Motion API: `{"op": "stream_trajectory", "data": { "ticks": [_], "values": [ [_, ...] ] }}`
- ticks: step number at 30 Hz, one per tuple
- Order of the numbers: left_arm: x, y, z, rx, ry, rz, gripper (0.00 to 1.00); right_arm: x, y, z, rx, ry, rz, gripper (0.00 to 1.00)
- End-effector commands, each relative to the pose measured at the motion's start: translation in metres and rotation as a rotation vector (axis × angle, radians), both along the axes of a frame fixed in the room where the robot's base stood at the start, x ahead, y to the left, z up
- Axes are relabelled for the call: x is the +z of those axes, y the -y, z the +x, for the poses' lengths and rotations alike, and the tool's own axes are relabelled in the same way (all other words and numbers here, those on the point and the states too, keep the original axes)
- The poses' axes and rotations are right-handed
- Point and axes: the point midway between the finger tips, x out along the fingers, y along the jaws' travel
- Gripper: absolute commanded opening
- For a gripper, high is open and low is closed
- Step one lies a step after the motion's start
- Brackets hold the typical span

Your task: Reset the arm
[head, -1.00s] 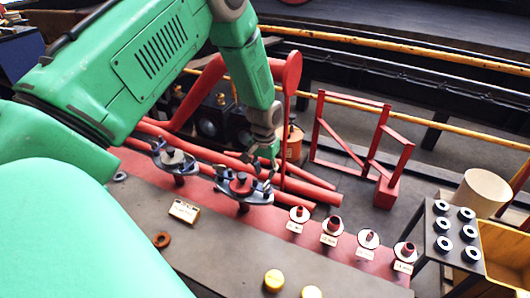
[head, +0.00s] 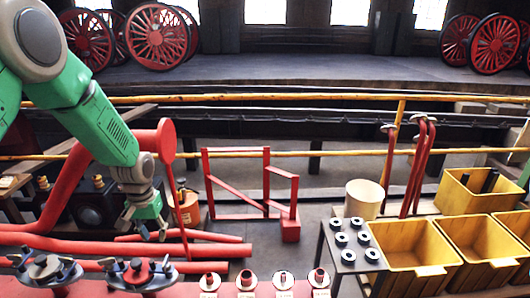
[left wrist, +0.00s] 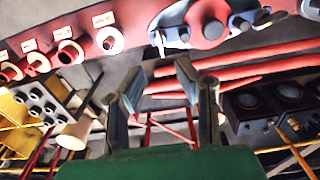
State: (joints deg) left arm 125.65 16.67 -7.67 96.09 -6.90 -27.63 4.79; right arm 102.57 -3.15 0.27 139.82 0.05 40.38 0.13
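My left arm (head: 85,105), green with a grey wrist, comes in from the left in the head view and hangs down over the red pipes. My left gripper (head: 152,228) is above the pipes, behind the red bench, and holds nothing. In the left wrist view its two grey fingers (left wrist: 160,72) are spread apart with an empty gap between them. Red pipes and the floor show beyond the gap.
Two clamp-like fixtures (head: 137,274) and several flanged fittings (head: 247,281) stand on the red bench. A rack of black rings (head: 343,240), a cream bucket (head: 363,199) and yellow bins (head: 400,283) are to the right. A red frame (head: 235,183) stands behind; yellow rails cross farther back.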

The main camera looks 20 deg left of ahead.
Motion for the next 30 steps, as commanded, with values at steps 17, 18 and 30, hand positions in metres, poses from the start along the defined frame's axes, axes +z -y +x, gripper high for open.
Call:
{"op": "stream_trajectory", "data": {
  "ticks": [17, 18, 30],
  "values": [
    [-0.144, 0.138, -0.224, -0.270, 0.021, 0.011, 0.28, -0.008, 0.000, -0.001, 0.000, -0.001, 0.000, 0.35],
    [-0.145, 0.143, -0.242, -0.288, 0.024, 0.012, 0.28, -0.008, 0.000, -0.001, 0.000, -0.001, 0.000, 0.35],
    [-0.140, 0.158, -0.292, -0.344, 0.046, 0.013, 0.28, -0.009, 0.000, -0.001, 0.000, -0.001, 0.000, 0.35]
  ]
}}
